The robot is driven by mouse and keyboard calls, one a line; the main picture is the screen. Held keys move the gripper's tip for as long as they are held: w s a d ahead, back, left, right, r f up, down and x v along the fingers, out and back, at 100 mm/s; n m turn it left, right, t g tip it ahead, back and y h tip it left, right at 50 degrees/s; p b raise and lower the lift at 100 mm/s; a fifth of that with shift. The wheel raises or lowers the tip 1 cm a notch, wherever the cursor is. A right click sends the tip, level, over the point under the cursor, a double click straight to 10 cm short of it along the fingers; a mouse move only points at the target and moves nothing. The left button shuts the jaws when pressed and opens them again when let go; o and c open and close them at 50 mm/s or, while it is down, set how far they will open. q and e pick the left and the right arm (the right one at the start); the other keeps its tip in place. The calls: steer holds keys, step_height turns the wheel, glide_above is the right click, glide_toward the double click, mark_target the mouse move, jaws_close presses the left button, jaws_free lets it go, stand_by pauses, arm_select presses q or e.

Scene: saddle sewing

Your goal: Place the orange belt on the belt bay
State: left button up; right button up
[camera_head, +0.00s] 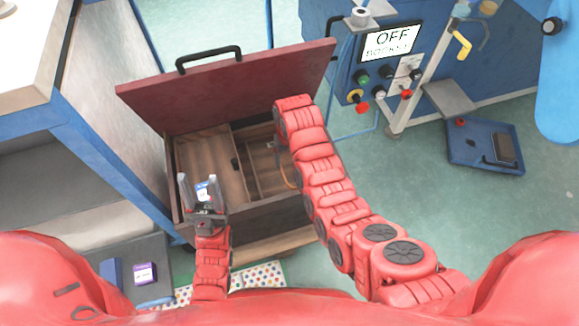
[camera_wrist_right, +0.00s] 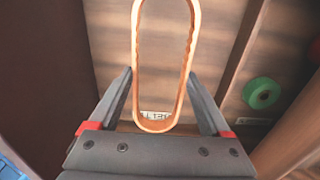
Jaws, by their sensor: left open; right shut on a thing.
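The orange belt (camera_wrist_right: 155,126) is a long closed loop, upright between the fingers of my right gripper (camera_wrist_right: 161,76) in the right wrist view. My right arm reaches down into the open wooden box (camera_head: 205,165); in the head view the arm hides the gripper, and only a thin orange edge of the belt (camera_head: 287,178) shows. The belt is over a wooden compartment (camera_wrist_right: 225,30) with a small printed label (camera_wrist_right: 155,114) near the loop's lower end. I cannot tell whether the belt touches the floor. My left gripper (camera_head: 200,180) is open and empty at the box's front left.
The box's red lid (camera_head: 230,85) stands raised behind it. A green roll (camera_wrist_right: 262,93) lies in the neighbouring compartment, right of a divider. A blue-framed bench (camera_head: 90,130) is close on the left.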

mark_target(289, 170)
step_height(289, 170, down, 4)
steer(key=shift+r+b, duration=0.2)
steer(key=shift+b, duration=0.45)
steer(key=o, duration=1.2)
steer(key=shift+f, duration=0.1)
steer(key=shift+o, duration=0.2)
step_height(289, 170, up, 12)
steer(key=p, duration=0.5)
steer(key=shift+r+p, duration=0.2)
steer(key=shift+p, duration=0.1)
